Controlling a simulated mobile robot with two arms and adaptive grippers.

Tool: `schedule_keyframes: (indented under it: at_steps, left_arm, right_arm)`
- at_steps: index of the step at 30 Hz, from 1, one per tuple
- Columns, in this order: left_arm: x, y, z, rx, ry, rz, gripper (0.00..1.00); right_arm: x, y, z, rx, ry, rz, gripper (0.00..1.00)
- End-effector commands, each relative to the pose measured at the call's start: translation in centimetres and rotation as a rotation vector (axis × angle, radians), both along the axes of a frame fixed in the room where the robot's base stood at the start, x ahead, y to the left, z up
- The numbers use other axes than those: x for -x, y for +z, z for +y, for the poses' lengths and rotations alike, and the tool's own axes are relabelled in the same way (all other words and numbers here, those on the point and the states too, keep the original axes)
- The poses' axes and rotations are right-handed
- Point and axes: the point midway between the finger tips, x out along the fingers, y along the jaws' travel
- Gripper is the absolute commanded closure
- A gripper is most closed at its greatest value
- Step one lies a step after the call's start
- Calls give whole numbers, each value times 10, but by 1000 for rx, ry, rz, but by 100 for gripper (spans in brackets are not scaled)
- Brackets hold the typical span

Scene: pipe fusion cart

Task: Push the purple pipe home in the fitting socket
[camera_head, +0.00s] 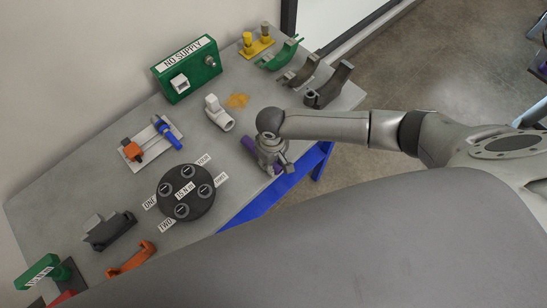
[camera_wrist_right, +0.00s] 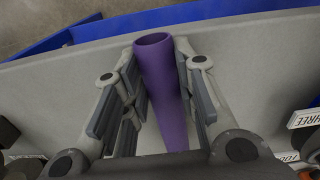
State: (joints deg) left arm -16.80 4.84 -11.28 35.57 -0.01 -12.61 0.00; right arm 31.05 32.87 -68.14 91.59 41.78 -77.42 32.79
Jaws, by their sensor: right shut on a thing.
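The purple pipe (camera_head: 249,143) shows in the head view as a short length at the left side of my right gripper (camera_head: 273,160), near the front edge of the table. In the right wrist view the pipe (camera_wrist_right: 162,85) lies between the two fingers of my right gripper (camera_wrist_right: 160,90), with one open end toward the top of the picture. My right gripper is shut on it. A pale grey fitting (camera_head: 219,113) with a socket stands on the table, up and left of the pipe and apart from it. The pipe's far end is hidden in the wrist view. My left gripper is out of view.
A green box (camera_head: 188,70) labelled "NO SUPPLY" stands at the back. A round dark dial plate (camera_head: 186,193) lies left of the gripper. Orange and blue parts sit on a white plate (camera_head: 150,142). Curved clamps (camera_head: 328,85) lie at the far right.

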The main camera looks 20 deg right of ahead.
Motion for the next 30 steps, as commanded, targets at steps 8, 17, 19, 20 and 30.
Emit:
schedule_keyframes:
  at_steps: [8, 17, 19, 20, 30]
  left_arm:
    - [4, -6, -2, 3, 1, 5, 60]
    - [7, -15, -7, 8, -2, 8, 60]
    - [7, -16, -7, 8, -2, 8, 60]
    - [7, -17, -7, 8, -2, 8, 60]
    - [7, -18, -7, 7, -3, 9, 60]
  right_arm:
    - [-14, -1, 6, -1, 0, -3, 97]
    - [-40, -1, 16, -1, -1, -2, 97]
    - [-45, -1, 18, 0, 0, -2, 97]
    - [-46, -1, 18, 0, 0, -2, 97]
    - [-52, 0, 21, 0, 1, 0, 97]
